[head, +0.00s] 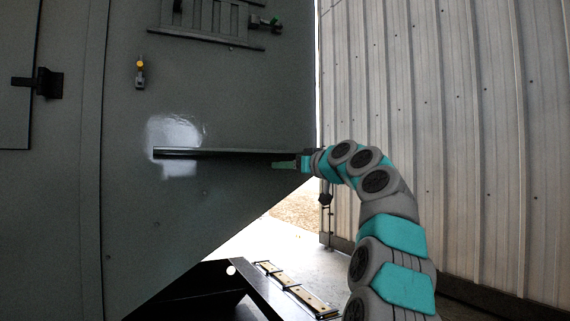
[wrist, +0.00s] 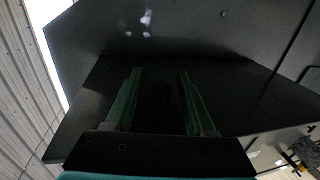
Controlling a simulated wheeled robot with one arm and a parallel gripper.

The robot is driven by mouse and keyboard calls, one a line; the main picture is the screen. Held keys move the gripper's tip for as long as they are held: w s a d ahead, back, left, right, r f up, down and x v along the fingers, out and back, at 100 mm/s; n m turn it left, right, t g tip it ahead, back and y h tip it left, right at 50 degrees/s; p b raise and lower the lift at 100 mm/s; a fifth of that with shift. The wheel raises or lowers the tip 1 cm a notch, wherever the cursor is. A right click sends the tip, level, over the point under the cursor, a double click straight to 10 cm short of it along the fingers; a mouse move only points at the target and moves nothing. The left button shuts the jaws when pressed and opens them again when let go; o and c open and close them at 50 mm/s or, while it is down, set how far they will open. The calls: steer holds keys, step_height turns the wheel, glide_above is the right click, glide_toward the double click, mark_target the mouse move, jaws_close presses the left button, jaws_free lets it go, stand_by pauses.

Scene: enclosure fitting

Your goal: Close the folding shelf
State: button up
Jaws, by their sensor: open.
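The folding shelf (head: 215,152) shows in the head view as a thin dark edge, sticking out roughly level from the grey-green enclosure panel (head: 230,95). My gripper (head: 285,164) is at the shelf's right end, with its green fingers appearing just below the shelf line. In the wrist view the two green fingers (wrist: 158,95) are spread apart with nothing held between them. The dark shelf surface (wrist: 85,115) fills the view behind them, up to the enclosure panel (wrist: 180,40). I cannot tell whether the fingers touch the shelf. Any hinge or support is not clearly visible.
A slatted bracket (head: 212,20) and a small yellow-topped switch (head: 139,72) sit on the panel above. A black latch (head: 40,82) is at the left. A corrugated wall (head: 440,120) stands close on the right. A dark box with a strip (head: 295,288) lies below.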

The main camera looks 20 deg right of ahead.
steer(key=shift+w+a, duration=0.15)
steer(key=shift+w, duration=0.45)
jaws_close()
stand_by(1.2)
